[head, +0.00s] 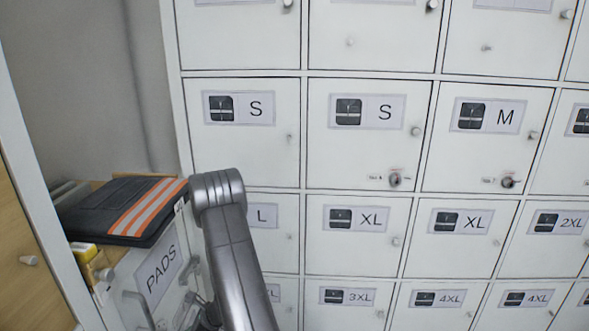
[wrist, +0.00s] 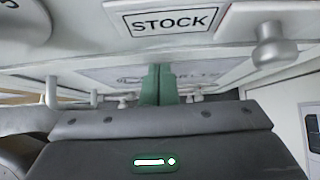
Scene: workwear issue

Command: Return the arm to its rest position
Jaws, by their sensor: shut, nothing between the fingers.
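My arm (head: 236,255) rises from the bottom edge of the head view, bent at its top joint in front of the white lockers. My gripper (wrist: 158,84) shows in the wrist view as two green fingers side by side, closed together with nothing between them. The gripper cannot be made out in the head view. In the wrist view a white front with a STOCK label (wrist: 172,22) and a round knob (wrist: 272,45) lies above the fingers.
White lockers (head: 245,165) with size labels fill the back. A PADS cabinet (head: 160,275) stands left of my arm, with a folded dark garment with orange and silver stripes (head: 125,208) on top. A yellow box (head: 83,252) lies beside it. Wooden door (head: 25,230) at far left.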

